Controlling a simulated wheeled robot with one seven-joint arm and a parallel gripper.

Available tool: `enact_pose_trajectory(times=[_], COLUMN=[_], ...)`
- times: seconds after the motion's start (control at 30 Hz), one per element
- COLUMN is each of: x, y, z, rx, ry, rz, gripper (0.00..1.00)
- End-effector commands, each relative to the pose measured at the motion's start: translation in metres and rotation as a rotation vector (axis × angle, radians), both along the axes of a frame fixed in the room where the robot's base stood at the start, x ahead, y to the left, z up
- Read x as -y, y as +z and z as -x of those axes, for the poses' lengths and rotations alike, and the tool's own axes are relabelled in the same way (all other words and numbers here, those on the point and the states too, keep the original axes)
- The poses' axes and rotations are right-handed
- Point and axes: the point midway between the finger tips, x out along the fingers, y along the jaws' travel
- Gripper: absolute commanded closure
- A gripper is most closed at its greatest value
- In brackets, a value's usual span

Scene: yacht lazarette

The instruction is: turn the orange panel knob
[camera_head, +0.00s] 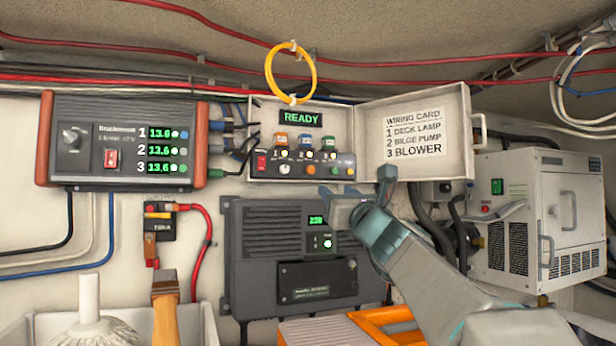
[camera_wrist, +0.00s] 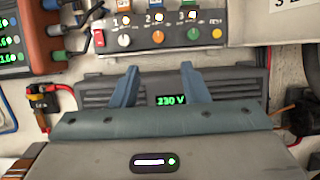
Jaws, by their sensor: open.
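The orange panel knob (camera_head: 310,169) sits in the middle of a row on the lower strip of the open control box (camera_head: 258,140). A white knob (camera_head: 285,169) is to its left and a green knob (camera_head: 335,171) to its right. In the wrist view the orange knob (camera_wrist: 157,38) shows unobstructed, above and roughly midway between my fingertips. My gripper (camera_head: 364,192) is open and empty, below and to the right of the knob in the head view. The gripper (camera_wrist: 158,70) is apart from the knob in the wrist view.
The box's open door (camera_head: 410,165) carries a wiring card on the right. A yellow cable loop (camera_head: 291,73) hangs above. A dark inverter (camera_head: 270,225) is below, a power supply (camera_head: 120,140) left, and a white cabinet (camera_head: 540,220) right. A brush (camera_head: 165,300) stands at lower left.

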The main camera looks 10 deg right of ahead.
Motion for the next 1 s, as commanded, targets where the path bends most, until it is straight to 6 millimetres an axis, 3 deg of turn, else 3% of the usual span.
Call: enact_pose_trajectory(times=[0.17,0.7,1.0], x=[-0.006,-0.021,-0.025], y=[0.010,0.046,0.053], z=[-0.018,-0.101,-0.122], rx=[0.000,-0.001,0.000], ry=[0.006,0.002,0.001], rz=[-0.005,-0.003,-0.002], gripper=[0.59,0.59,0.59])
